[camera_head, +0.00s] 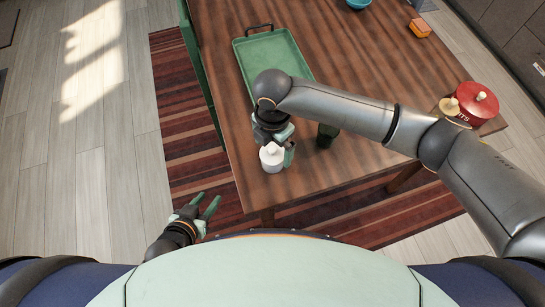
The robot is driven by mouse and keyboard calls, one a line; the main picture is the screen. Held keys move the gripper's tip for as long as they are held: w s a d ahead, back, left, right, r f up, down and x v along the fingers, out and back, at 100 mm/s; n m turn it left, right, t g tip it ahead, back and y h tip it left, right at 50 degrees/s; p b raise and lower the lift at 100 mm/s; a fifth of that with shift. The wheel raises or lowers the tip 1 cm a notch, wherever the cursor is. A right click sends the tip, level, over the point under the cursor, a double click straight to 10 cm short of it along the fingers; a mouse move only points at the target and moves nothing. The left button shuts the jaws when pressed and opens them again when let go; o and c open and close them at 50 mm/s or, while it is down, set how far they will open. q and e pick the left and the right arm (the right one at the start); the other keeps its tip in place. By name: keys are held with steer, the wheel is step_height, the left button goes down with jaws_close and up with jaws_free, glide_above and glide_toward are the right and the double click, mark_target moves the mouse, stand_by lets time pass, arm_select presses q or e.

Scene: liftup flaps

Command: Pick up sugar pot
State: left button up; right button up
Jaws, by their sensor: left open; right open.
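A small white lidded pot (271,160), which I take to be the sugar pot, stands upright near the front left corner of the wooden table. My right arm reaches across the table from the right. Its gripper (287,147) is open, right at the pot, with a green finger close on the pot's right side. Whether it touches the pot I cannot tell. The gripper's body hides part of the pot's far side. My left gripper (208,206) is open and empty, off the table, low in front of its front left corner.
A green tray (284,49) lies behind my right gripper. A dark green cup (326,137) stands right of the pot, close under my forearm. A red lidded pot (478,99) and a wooden-knobbed container (451,108) stand at the right edge. An orange box (420,28) lies further back.

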steer(key=shift+f, duration=1.4)
steer(key=c, duration=1.5)
steer(key=shift+r, duration=0.1)
